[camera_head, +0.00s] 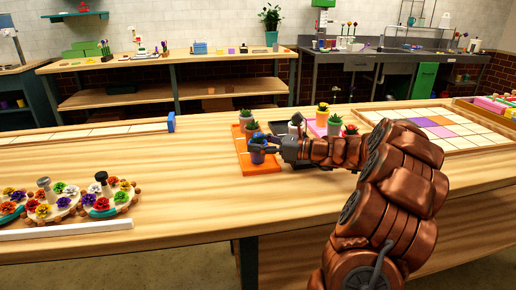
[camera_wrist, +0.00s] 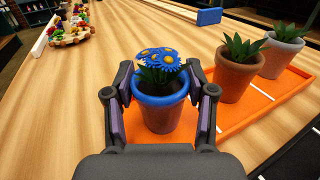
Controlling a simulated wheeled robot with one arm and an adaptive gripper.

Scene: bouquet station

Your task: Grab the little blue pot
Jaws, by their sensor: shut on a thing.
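The little blue pot (camera_wrist: 158,112) is in the middle of the wrist view. It has a blue rim, a terracotta-brown body, and blue flowers with yellow centres. My gripper (camera_wrist: 160,108) is shut on it, one finger on each side of the pot. In the head view my gripper (camera_head: 262,142) is at the near end of the orange tray (camera_head: 262,169), and the pot (camera_head: 258,157) shows just below the fingers. The pot is upright at the tray's near end. I cannot tell whether its base touches the tray.
A terracotta pot (camera_wrist: 235,78) and a grey pot (camera_wrist: 283,57) with green plants stand farther along the orange tray. Other potted plants stand to the right, partly behind my arm. Flower wreaths (camera_head: 68,205) lie at left. A blue block (camera_wrist: 209,17) is beyond the tray.

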